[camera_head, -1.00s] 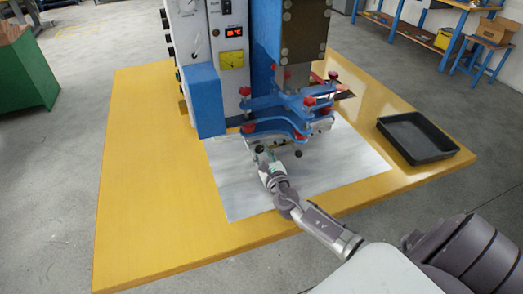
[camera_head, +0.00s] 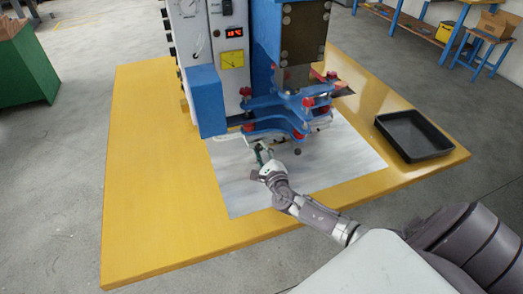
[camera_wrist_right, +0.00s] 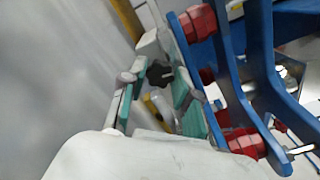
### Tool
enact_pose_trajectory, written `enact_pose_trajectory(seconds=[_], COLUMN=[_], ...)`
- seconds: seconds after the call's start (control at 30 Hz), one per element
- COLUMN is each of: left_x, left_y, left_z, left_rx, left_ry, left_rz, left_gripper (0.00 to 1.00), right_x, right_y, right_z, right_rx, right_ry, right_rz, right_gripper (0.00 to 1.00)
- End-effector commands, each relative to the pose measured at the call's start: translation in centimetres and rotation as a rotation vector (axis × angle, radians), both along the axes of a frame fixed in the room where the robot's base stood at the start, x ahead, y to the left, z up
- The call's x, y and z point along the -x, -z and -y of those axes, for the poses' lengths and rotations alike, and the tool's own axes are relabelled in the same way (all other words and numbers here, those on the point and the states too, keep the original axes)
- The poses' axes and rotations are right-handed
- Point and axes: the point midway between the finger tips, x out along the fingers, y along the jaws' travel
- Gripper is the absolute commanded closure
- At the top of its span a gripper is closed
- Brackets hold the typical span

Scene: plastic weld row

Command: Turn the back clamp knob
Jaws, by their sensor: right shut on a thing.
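The welding machine (camera_head: 226,90) stands on the yellow table, with blue clamp plates (camera_head: 280,122) and red knobs at its front. A black star-shaped knob (camera_wrist_right: 158,74) shows in the right wrist view between the teal finger pads of my right gripper (camera_wrist_right: 157,90). The gripper appears shut on this knob, with a pad on either side. In the head view my right gripper (camera_head: 262,157) is just in front of the lower blue plate, and it hides the knob there. Another small black knob (camera_head: 298,152) is to its right. My left gripper is out of view.
A white sheet (camera_head: 335,165) covers the middle of the yellow table (camera_head: 140,190). A black tray (camera_head: 413,136) lies at the right. In the wrist view, the blue plates with red knobs (camera_wrist_right: 245,143) are close on the right.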

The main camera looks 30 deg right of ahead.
Motion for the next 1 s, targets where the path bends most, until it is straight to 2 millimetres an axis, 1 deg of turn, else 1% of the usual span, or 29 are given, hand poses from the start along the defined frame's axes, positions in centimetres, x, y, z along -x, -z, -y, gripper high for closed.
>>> enact_pose_trajectory(seconds=[0.4,0.43,0.53,0.57,0.87,0.93,1.0], left_x=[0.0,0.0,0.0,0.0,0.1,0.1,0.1], left_y=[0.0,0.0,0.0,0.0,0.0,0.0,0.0], left_z=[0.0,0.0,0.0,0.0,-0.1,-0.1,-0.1], left_rx=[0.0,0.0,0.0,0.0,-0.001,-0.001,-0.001], left_ry=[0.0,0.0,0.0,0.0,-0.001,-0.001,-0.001], left_rz=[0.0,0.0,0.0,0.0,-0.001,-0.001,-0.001], left_gripper=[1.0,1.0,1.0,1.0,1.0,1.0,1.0], right_x=[0.1,0.1,0.1,0.1,0.1,0.5,1.4], right_y=[0.2,0.2,0.2,0.1,0.1,0.1,0.2], right_z=[0.0,0.0,0.0,0.0,0.0,-0.1,-0.3], right_rx=[0.005,0.005,0.004,0.004,0.005,0.004,0.003], right_ry=[-0.001,-0.001,-0.001,-0.001,-0.001,-0.001,-0.001], right_rz=[-0.005,-0.005,-0.004,-0.004,-0.002,-0.003,-0.004], right_gripper=[1.0,0.64,0.47,0.44,0.44,0.44,0.44])
